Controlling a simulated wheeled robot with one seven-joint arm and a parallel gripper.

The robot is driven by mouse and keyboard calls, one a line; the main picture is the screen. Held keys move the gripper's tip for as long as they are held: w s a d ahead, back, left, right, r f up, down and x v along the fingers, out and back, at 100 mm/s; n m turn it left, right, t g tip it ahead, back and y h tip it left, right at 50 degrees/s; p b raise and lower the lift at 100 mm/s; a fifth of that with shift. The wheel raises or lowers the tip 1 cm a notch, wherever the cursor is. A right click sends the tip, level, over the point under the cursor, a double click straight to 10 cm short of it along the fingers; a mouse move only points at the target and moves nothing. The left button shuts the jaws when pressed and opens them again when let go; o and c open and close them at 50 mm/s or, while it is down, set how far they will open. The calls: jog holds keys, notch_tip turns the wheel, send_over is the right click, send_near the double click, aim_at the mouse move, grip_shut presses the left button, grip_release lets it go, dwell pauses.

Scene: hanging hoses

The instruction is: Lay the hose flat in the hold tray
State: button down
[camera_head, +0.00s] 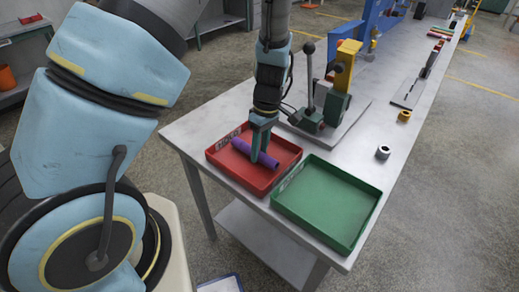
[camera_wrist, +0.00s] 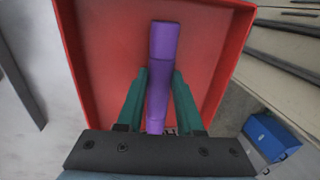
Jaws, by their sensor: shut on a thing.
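The purple hose (camera_head: 262,158) lies along my gripper's jaws, inside the outline of the red tray (camera_head: 238,178) in the head view. In the wrist view the hose (camera_wrist: 162,60) runs between the two green fingers, with the red tray (camera_wrist: 107,50) behind it. My gripper (camera_head: 258,158) is shut on the hose, and its fingers (camera_wrist: 158,85) sit on either side of it. The red tray has a label on its far left wall that I cannot read fully. Whether the hose touches the tray floor is hard to tell.
An empty green tray (camera_head: 322,206) sits beside the red one on the grey table (camera_head: 205,128). A green and yellow lever press (camera_head: 335,92) stands behind the trays.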

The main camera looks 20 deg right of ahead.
jog(key=shift+c, duration=2.3)
grip_release()
notch_tip(320, 180, up, 11)
jog(key=w+d+b, duration=0.1)
jog(key=d+b, duration=0.1)
jog(key=shift+f, duration=0.2)
jog(key=shift+a, duration=0.15)
jog(key=a+r+m+t+h, duration=0.1)
jog(key=a+r+m, duration=0.1)
jog(key=a, duration=1.2)
jog(key=w+a+r+m+t+h, duration=0.1)
jog(key=a+r+m, duration=0.2)
jog(key=a, duration=1.1)
jog(key=shift+w+m+t, duration=0.3)
jog(key=shift+m, duration=0.7)
